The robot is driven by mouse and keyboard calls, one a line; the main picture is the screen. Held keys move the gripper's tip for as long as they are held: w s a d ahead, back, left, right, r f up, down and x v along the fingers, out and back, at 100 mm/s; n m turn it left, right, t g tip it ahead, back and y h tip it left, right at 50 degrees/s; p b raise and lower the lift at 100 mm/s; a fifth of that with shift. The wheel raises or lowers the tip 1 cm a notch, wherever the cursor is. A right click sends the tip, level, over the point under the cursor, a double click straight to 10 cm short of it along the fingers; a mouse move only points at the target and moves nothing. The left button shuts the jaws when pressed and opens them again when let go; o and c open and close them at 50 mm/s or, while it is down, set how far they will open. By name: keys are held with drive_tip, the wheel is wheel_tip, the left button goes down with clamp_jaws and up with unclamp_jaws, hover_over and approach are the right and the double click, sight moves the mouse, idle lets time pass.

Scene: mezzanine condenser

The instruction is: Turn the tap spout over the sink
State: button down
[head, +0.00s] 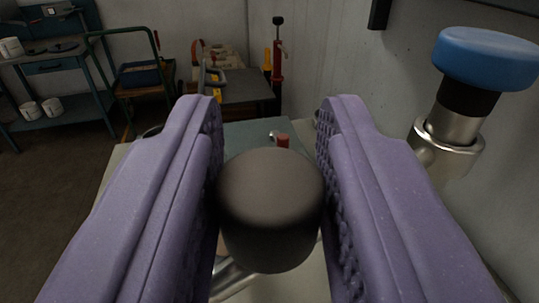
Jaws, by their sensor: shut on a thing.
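My gripper (270,180) has two purple textured fingers in the foreground. It is shut on a dark, rounded cylindrical cap (270,210), with one finger against each side. A shiny metal tube (232,279) shows below the cap and looks like part of the tap spout; how the two join is hidden. A blue round knob (487,58) on a black and metal stem stands at the right, apart from my gripper. I cannot make out the sink; the fingers and cap cover much of the pale surface below.
A blue-green shelf cart (60,68) with white mugs stands at the back left. A green-framed trolley (140,76) is beside it. A low dark table (245,88) and a red upright tool (279,62) stand behind. A small red object (283,141) lies just beyond the cap. Walls close the right side.

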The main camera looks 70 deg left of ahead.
drive_tip(key=shift+r, duration=0.1)
drive_tip(key=c, duration=0.9)
unclamp_jaws()
drive_tip(key=shift+w, duration=0.1)
drive_tip(key=shift+o, duration=0.2)
drive_tip(key=shift+d, duration=0.1)
drive_tip(key=v, duration=0.7)
drive_tip(key=shift+s+d, duration=0.2)
drive_tip(key=shift+d, duration=0.15)
drive_tip(key=shift+w, duration=0.1)
